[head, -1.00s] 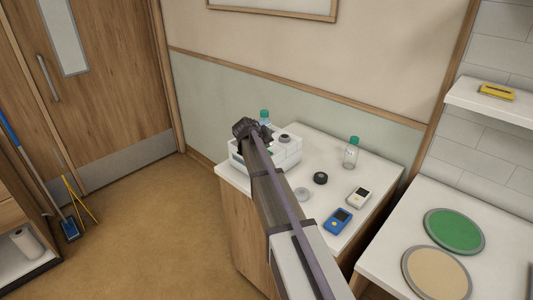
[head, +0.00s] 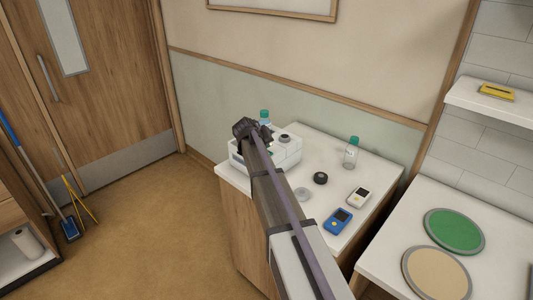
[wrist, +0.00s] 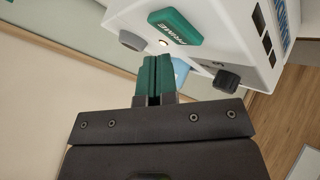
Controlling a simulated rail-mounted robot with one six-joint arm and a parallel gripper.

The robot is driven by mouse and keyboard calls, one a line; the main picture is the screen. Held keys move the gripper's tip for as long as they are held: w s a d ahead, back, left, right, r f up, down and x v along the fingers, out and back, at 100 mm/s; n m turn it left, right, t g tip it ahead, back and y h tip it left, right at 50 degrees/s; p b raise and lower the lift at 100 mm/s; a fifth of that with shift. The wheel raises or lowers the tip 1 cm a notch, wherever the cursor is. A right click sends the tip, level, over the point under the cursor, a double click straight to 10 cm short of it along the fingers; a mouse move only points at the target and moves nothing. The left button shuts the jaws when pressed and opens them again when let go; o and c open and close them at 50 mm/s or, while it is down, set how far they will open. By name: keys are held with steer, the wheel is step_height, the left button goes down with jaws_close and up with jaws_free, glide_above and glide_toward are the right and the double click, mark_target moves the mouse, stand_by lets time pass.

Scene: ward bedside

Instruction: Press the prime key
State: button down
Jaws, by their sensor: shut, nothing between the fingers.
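The prime key (wrist: 178,26) is a green rounded bar lettered PRIME on the face of a white device (wrist: 228,40) in the wrist view. The device also shows in the head view (head: 287,158), on the bedside cabinet, partly hidden behind my arm. My gripper (wrist: 153,62) has green fingertips, shut together with only a thin dark line between them. In the wrist view the tips point toward the device face, just below the key's left end in the picture. I cannot tell whether they touch anything. The head view does not show the fingertips clearly.
Near the key are a small lit lamp (wrist: 163,43), a grey knob (wrist: 131,40) and a dark knob (wrist: 227,80). On the cabinet stand a green-capped bottle (head: 351,153), a black round piece (head: 320,178), a blue meter (head: 338,221) and a white meter (head: 358,196).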

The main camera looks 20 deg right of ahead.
steer(key=shift+f, duration=0.1)
steer(key=shift+f+b, duration=0.3)
steer(key=shift+b, duration=0.1)
steer(key=shift+f+b, duration=0.4)
stand_by(0.3)
steer(key=shift+r+p, duration=0.8)
step_height(320, 180, up, 5)
steer(key=p, duration=0.5)
steer(key=shift+r, duration=0.15)
stand_by(0.4)
